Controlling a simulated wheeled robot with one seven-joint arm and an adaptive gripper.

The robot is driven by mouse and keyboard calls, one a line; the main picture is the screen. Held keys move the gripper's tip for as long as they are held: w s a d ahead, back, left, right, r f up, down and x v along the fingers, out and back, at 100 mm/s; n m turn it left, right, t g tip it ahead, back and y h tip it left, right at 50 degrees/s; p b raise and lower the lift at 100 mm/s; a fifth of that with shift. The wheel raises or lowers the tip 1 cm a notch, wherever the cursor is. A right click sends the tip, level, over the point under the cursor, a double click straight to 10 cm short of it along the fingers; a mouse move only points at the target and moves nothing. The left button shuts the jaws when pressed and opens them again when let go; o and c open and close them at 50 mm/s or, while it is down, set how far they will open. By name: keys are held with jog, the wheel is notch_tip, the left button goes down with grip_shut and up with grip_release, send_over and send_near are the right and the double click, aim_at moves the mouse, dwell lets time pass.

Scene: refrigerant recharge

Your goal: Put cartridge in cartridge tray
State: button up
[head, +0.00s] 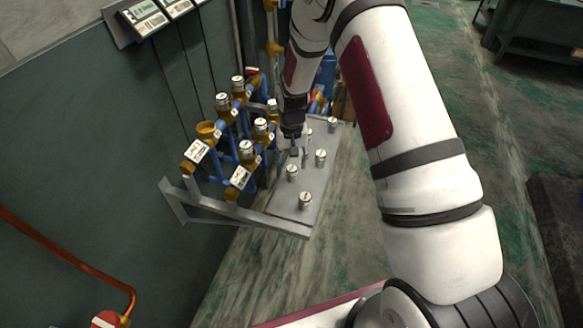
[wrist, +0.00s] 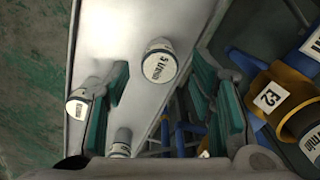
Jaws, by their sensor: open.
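The grey cartridge tray (head: 283,207) is a flat plate at the front of a wall bracket. Several white-capped cartridges stand on it, including one near its front end (head: 305,200), one in the middle (head: 320,158) and one at the far end (head: 332,125). My gripper (head: 297,153) points down over the tray. In the wrist view its teal fingers are open (wrist: 162,80), with a cartridge marked "5 l/min" (wrist: 160,66) in line with the gap between the tips. Contact cannot be told. Another cartridge (wrist: 77,105) is left of the left finger.
Blue pipes with brass fittings and labelled cartridges (head: 247,149) stand close left of the tray. A fitting labelled E2 (wrist: 270,97) is right of my right finger. An open brass socket (head: 207,129) faces up. The floor right of the tray is clear.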

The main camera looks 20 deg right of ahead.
notch_tip(320, 180, up, 9)
jog(key=b, duration=0.1)
notch_tip(320, 180, up, 11)
jog(key=t, duration=0.1)
send_over(292, 168)
jog(key=s, duration=0.3)
jog(key=s+r+n+t, duration=0.1)
jog(key=s+r, duration=0.5)
jog(key=r, duration=0.4)
jog(key=s+r+t, duration=0.1)
jog(key=s+r, duration=0.3)
jog(key=s, duration=0.6)
jog(key=s+r+n+t, duration=0.1)
jog(key=s+r, duration=0.3)
jog(key=s, duration=0.6)
jog(key=shift+r+n+t, duration=0.2)
jog(key=shift+n+t, duration=0.1)
jog(key=shift+t, duration=0.5)
jog(key=shift+r, duration=0.1)
notch_tip(292, 168, up, 7)
jog(key=p, duration=0.4)
